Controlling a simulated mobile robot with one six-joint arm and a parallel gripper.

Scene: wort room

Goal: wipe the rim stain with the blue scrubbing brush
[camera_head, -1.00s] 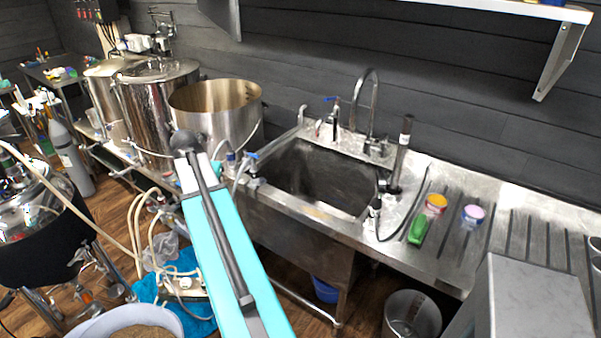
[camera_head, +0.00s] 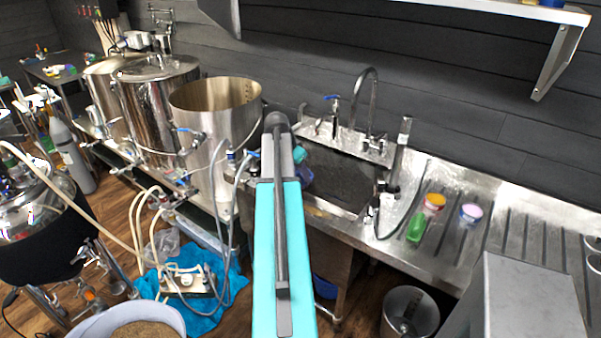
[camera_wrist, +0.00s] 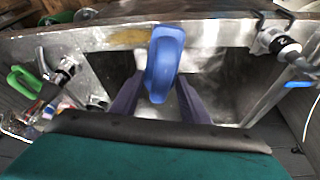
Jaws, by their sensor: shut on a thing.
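My gripper (camera_wrist: 158,82) is shut on the blue scrubbing brush (camera_wrist: 164,62), whose rounded blue body stands between the two dark fingers in the wrist view. The rim stain (camera_wrist: 128,37) is a yellow-brown smear on the sink's metal rim, just left of the brush. The brush overlaps the rim in that view; I cannot tell whether it touches. In the head view the stain (camera_head: 317,212) shows on the front rim of the sink (camera_head: 345,222), to the right of my arm. My arm hides most of the gripper there.
A tall open kettle (camera_head: 215,130) stands left of the sink. The tap (camera_head: 372,105) rises at the back. A green brush (camera_head: 416,228) and small tubs, one orange-topped (camera_head: 434,202), sit on the drainboard at right. Valves (camera_wrist: 275,42) lie right of the brush.

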